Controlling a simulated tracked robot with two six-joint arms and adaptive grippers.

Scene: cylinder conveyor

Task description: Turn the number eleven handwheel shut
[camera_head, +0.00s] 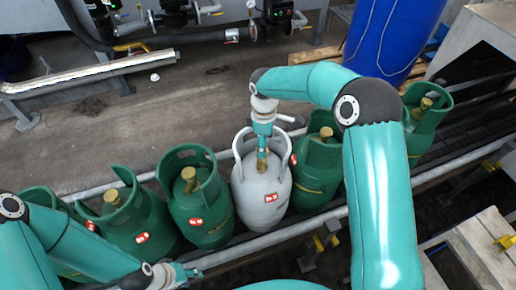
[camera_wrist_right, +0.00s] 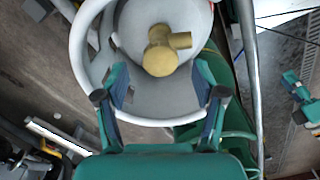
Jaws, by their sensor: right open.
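A light grey gas cylinder (camera_head: 261,196) with a red label stands in the row between green cylinders. Its brass valve (camera_wrist_right: 163,52) sits inside the round collar (camera_wrist_right: 84,50); the brass also shows in the head view (camera_head: 262,160). I cannot read a number eleven on any label. My right gripper (camera_head: 263,149) is over the grey cylinder's collar, pointing down. In the right wrist view my right gripper (camera_wrist_right: 161,76) is open, its fingers apart with the valve ahead of the gap. My left gripper (camera_head: 190,273) is low at the left, in front of the row; its jaws are too small to judge.
Green cylinders (camera_head: 203,208) stand close on the left, and another (camera_head: 317,172) on the right. A rail (camera_head: 310,222) runs along the front of the row. A blue barrel (camera_head: 396,35) stands behind at the right.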

